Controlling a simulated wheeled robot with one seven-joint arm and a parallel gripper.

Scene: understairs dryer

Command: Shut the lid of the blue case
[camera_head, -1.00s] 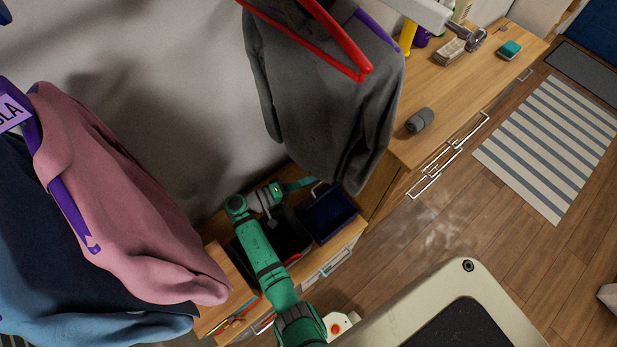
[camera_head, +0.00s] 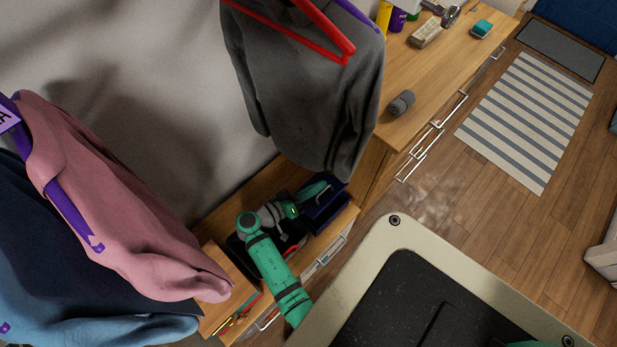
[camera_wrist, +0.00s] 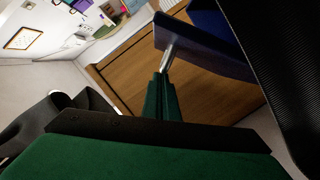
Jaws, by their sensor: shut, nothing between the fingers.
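The blue case (camera_head: 326,216) stands on the wooden surface at the lower middle of the head view, below the hanging grey hoodie. Its lid appears raised, and my arm partly hides it. In the wrist view a blue panel (camera_wrist: 205,48), seemingly the lid, stands at the top with a metal handle (camera_wrist: 168,56) at its left edge. My gripper (camera_wrist: 163,84) is shut and empty, its fingertips close to the handle; I cannot tell whether they touch. In the head view my gripper (camera_head: 318,190) is at the case's far side.
A grey hoodie (camera_head: 305,85) hangs just above the case. A pink hoodie (camera_head: 120,210) hangs at the left. A black container with something red lies beside the case, mostly behind my arm. A grey roll (camera_head: 401,102) lies on the wooden counter (camera_head: 425,75).

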